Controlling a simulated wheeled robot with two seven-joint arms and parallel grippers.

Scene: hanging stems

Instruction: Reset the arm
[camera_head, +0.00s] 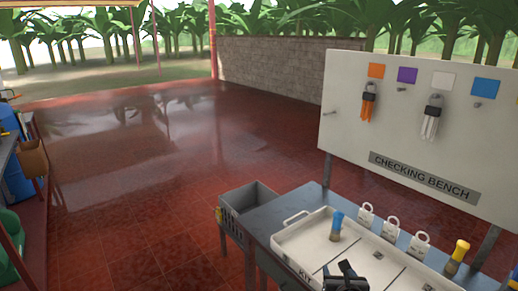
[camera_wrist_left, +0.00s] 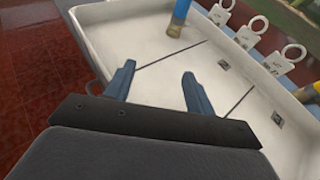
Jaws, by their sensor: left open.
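My left gripper (camera_head: 346,271) is low in the head view, over the near part of the white kit tray (camera_head: 312,224). In the left wrist view its two fingers (camera_wrist_left: 158,72) are spread apart with nothing between them, above the tray floor (camera_wrist_left: 150,50). A blue-topped item (camera_head: 336,226) stands upright in the tray, beyond the fingers; it also shows at the top of the wrist view (camera_wrist_left: 178,16). My right gripper is not in view.
A yellow-topped item (camera_head: 457,257) and several white ringed tags (camera_head: 390,229) stand along the bench's far side. The checking board (camera_head: 350,140) rises behind, with an orange bundle (camera_head: 367,104) and a white bundle (camera_head: 431,120) hanging. A grey crate (camera_head: 248,199) sits left. Open floor lies further left.

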